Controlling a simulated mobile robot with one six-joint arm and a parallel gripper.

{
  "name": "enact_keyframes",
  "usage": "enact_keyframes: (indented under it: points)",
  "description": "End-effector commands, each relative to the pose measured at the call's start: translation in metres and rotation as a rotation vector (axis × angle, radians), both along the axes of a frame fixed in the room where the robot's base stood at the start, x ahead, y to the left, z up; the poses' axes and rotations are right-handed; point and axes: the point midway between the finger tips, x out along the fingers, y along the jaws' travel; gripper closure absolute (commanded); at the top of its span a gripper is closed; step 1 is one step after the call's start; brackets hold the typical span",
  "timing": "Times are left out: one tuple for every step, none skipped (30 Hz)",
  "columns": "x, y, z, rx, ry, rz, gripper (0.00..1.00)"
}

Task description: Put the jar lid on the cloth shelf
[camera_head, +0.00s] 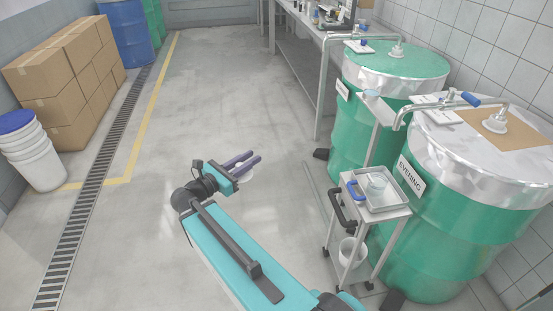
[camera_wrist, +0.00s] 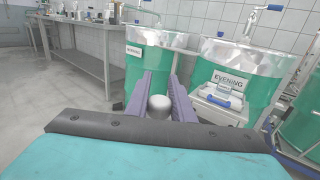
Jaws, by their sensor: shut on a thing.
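My gripper (camera_head: 249,158) is out over the open floor, left of the cart. It is shut on a pale round jar lid (camera_wrist: 159,103), which sits between the two purple fingers in the wrist view. A small raised shelf (camera_head: 378,110) stands between the two green drums, to the right of my gripper, with a pale teal patch on top that may be the cloth.
The cart (camera_head: 347,181) with its tray (camera_head: 394,198) stands before the EVENING drum (camera_head: 432,230). The other green drum (camera_head: 350,137) is behind it. A long bench (camera_head: 303,40) runs along the back right. Cartons (camera_head: 45,76) and white buckets (camera_head: 30,160) stand left. The middle floor is clear.

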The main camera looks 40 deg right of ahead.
Motion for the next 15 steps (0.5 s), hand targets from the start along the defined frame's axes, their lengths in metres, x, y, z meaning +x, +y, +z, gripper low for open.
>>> enact_keyframes:
  points:
    - [0.01, 0.015, 0.0, 0.0, 0.0, 0.037, 1.0]
    - [0.015, 0.023, 0.0, 0.0, 0.0, 0.058, 1.0]
    - [0.022, 0.034, 0.0, 0.0, 0.0, 0.085, 1.0]
    - [0.027, 0.042, -0.001, 0.0, 0.0, 0.105, 1.0]
    - [0.032, 0.05, -0.001, 0.0, 0.0, 0.125, 1.0]
    - [0.038, 0.062, -0.001, 0.0, 0.0, 0.152, 1.0]
    - [0.043, 0.07, -0.001, 0.0, 0.0, 0.172, 1.0]
    - [0.047, 0.079, -0.001, 0.0, 0.001, 0.192, 1.0]
    - [0.053, 0.091, -0.001, 0.001, 0.001, 0.22, 1.0]
    - [0.057, 0.099, -0.001, 0.001, 0.001, 0.24, 1.0]
    - [0.061, 0.108, -0.001, 0.001, 0.001, 0.26, 1.0]
    - [0.066, 0.12, -0.002, 0.001, 0.001, 0.286, 1.0]
    - [0.07, 0.129, -0.002, 0.0, 0.002, 0.306, 1.0]
    - [0.073, 0.138, -0.002, 0.0, 0.002, 0.326, 1.0]
    - [0.078, 0.151, -0.002, 0.001, 0.002, 0.354, 1.0]
